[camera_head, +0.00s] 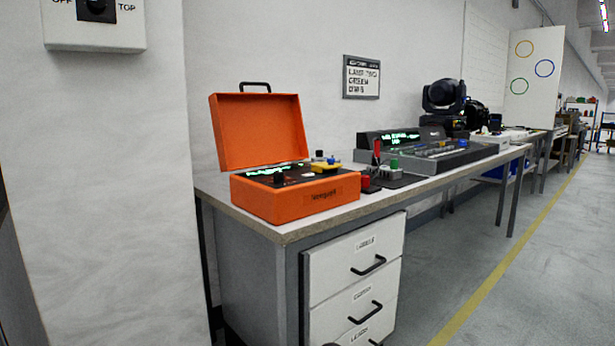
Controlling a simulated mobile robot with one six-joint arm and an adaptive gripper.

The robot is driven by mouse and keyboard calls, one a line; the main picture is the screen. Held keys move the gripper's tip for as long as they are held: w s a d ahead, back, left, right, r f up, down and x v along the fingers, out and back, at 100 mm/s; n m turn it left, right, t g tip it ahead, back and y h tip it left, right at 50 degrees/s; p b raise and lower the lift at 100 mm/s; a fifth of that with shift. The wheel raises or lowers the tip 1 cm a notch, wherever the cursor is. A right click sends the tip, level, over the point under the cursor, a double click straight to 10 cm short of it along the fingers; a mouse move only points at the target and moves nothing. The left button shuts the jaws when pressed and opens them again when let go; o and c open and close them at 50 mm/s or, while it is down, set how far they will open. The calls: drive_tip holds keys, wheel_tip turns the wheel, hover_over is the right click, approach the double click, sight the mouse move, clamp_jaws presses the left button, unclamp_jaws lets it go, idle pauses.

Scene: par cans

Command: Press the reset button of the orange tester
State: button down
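The orange tester (315,197) is a case standing on the near end of the workbench, with its lid (258,131) raised at the back. Its dark panel (285,174) carries a lit green display, a black knob (278,178) and a yellow part (326,168). A small blue part shows near the yellow one. I cannot tell at this size which control is the reset button. My gripper is not in view.
The bench (277,230) runs away to the right, with white drawers (350,260) below. A lighting console (430,154) and a moving-head lamp (443,96) stand farther back. A white switch box (95,25) hangs at upper left. The floor right of the bench is clear.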

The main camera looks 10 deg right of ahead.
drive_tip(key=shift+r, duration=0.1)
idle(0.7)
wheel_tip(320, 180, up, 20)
drive_tip(key=p, duration=2)
